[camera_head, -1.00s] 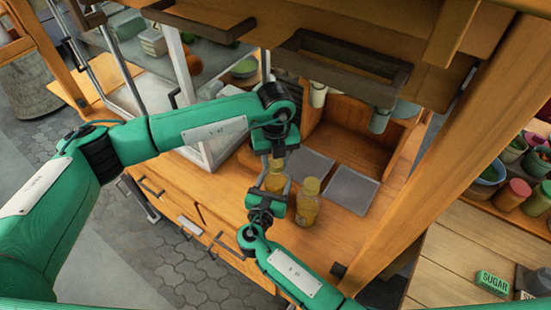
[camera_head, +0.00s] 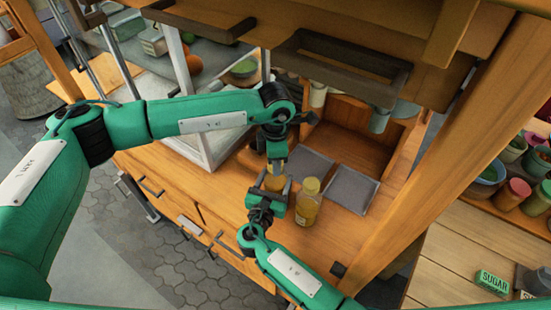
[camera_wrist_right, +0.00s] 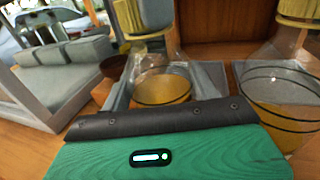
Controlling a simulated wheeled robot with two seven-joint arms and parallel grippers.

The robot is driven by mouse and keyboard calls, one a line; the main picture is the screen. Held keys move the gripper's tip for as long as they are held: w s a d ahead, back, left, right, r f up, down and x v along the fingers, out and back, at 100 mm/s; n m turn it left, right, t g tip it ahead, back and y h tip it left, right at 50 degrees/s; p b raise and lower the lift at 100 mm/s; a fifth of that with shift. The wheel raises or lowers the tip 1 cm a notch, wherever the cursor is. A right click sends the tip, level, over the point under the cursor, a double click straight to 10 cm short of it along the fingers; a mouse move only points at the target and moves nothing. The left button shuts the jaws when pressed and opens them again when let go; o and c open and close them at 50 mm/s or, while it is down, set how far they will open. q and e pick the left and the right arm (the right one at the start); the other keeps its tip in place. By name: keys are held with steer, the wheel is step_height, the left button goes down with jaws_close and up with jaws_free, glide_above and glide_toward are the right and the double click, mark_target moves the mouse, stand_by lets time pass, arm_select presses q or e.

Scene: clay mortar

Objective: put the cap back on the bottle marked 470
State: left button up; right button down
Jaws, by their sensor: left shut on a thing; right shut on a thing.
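A clear bottle with yellow contents (camera_head: 274,183) stands on the wooden counter. My right gripper (camera_head: 272,196) is shut around its body; its grey fingers also flank the bottle in the right wrist view (camera_wrist_right: 165,88). My left gripper (camera_head: 277,165) points down directly over this bottle, shut on a yellow cap (camera_wrist_right: 127,15) at the neck. Whether the cap is seated or just above the neck I cannot tell. A second bottle (camera_head: 307,204) with a yellow cap stands just to the right; it also shows in the right wrist view (camera_wrist_right: 280,95). No number is legible on either bottle.
Two flat grey trays or mats (camera_head: 351,190) lie behind the bottles. A glass-sided case (camera_head: 203,150) stands to the left. A dark wooden frame (camera_head: 345,68) overhangs the counter. Free counter (camera_head: 325,240) lies in front of the second bottle.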

arm_select(q)
steer(key=m, duration=0.7)
steer(key=shift+m, duration=0.3)
steer(key=o, duration=1.1)
steer(key=shift+o, duration=0.2)
step_height(320, 180, up, 12)
arm_select(e)
steer(key=shift+c, duration=1.4)
jaws_free()
